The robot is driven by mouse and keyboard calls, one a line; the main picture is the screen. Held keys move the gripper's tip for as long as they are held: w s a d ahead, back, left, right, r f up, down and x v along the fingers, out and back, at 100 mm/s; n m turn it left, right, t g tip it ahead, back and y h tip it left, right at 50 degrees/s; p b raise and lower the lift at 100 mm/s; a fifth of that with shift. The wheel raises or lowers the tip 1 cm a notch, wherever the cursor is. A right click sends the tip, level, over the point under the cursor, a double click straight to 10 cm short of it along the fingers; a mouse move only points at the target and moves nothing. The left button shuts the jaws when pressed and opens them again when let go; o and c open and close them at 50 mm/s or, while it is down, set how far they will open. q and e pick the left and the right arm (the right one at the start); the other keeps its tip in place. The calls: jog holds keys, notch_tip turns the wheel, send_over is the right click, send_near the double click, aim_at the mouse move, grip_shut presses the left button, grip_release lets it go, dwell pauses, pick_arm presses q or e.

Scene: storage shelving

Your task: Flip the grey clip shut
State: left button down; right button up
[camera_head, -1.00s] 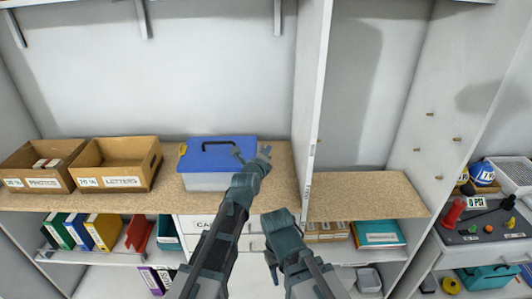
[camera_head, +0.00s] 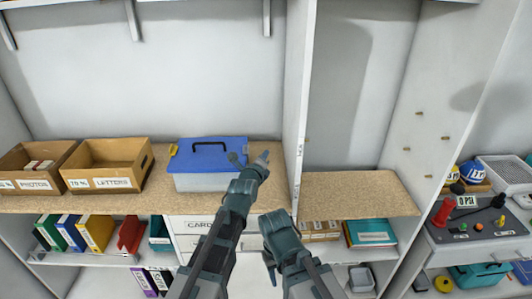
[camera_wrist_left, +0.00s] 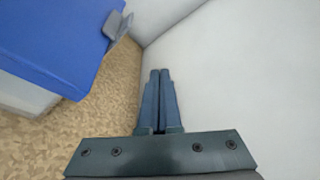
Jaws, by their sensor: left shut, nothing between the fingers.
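The storage box has a blue lid (camera_head: 222,150) with a dark handle and a pale body (camera_head: 203,183). It stands on the shelf left of the upright divider. In the left wrist view the grey clip (camera_wrist_left: 117,26) sticks out from the edge of the blue lid, tilted away from the box side.
A yellow clip (camera_head: 173,150) is at the box's left side. The white divider (camera_head: 298,130) stands close on the right of my left gripper. The shelf right of the divider (camera_head: 355,190) is clear.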

pick_arm(q)
jog(key=f+v, duration=0.1)
jog(key=v, duration=0.6)
jog(key=shift+f, duration=0.15)
jog(key=shift+s+a, duration=0.15)
jog(key=shift+a, duration=0.05)
